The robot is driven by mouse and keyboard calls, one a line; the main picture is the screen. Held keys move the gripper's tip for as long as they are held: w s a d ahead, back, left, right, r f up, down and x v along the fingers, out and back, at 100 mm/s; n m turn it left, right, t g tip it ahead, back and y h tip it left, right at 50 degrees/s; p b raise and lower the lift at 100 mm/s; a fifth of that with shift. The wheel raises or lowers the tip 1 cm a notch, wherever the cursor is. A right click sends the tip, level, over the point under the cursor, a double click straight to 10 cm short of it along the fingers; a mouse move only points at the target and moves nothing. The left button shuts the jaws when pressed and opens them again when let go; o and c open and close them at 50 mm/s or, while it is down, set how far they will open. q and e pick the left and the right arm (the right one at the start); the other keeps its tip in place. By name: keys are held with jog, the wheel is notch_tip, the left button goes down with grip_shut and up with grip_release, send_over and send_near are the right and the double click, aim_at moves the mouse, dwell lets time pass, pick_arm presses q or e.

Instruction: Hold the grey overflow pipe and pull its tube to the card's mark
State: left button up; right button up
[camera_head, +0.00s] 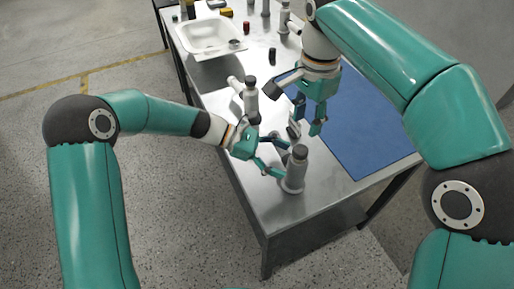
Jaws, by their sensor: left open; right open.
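A grey upright pipe with a darker cap (294,172) stands near the table's front corner. My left gripper (284,160) is open, with its fingers reaching toward this pipe's upper part; I cannot tell whether they touch it. My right gripper (309,122) is open and points down, above and behind that pipe. A small grey part shows by its fingers, and I cannot tell what it is joined to. Another grey pipe with a side branch (250,98) stands farther back, left of my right gripper. I cannot make out the card or its mark.
The metal table (220,105) has a blue mat (365,135) on its right side. A white basin (208,36) lies at the back left. A small dark cylinder (272,56), a red one (246,28) and more grey pipes (284,20) stand toward the back.

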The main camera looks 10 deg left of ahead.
aim_at(298, 166)
pick_arm(q)
jog(key=shift+x, duration=2.5)
